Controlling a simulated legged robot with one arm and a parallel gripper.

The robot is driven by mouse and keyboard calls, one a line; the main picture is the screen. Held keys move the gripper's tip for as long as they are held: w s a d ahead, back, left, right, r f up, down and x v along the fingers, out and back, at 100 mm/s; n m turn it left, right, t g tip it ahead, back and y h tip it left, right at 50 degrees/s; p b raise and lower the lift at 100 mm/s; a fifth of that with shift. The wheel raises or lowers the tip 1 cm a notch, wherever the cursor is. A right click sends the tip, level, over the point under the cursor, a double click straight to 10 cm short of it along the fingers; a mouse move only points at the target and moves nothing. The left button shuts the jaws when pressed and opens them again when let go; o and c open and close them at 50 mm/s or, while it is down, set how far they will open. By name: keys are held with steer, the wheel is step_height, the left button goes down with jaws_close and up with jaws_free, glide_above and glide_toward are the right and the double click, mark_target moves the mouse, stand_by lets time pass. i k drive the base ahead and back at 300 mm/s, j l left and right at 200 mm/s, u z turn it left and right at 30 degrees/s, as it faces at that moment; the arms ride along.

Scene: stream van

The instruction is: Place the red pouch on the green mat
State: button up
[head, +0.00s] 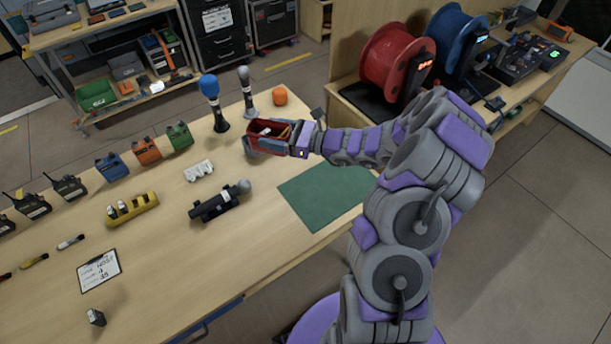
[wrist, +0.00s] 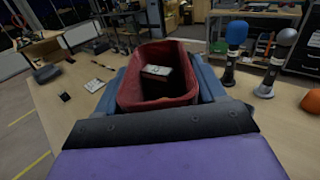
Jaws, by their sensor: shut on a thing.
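The red pouch (head: 262,128) is in my gripper (head: 268,145) near the far edge of the table in the head view. In the wrist view, the open-topped pouch (wrist: 128,92) sits between the blue fingers of my gripper (wrist: 158,88), with a small dark item inside it. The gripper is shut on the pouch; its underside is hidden. The green mat (head: 305,200) lies flat on the table, nearer and to the right of the pouch. My arm covers part of the mat's right side. The visible part of the mat is bare.
A blue-topped microphone (head: 212,100), a grey-topped microphone (head: 246,90) and an orange ball (head: 280,95) stand just beyond the pouch. A black device (head: 215,203) lies left of the mat. Red (head: 390,62) and blue (head: 450,40) cable reels stand on another bench.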

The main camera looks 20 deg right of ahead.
mark_target(337, 192)
steer(key=k+j+z, duration=0.1)
steer(key=z, duration=1)
steer(key=k+z, duration=0.15)
steer(key=k, duration=0.2)
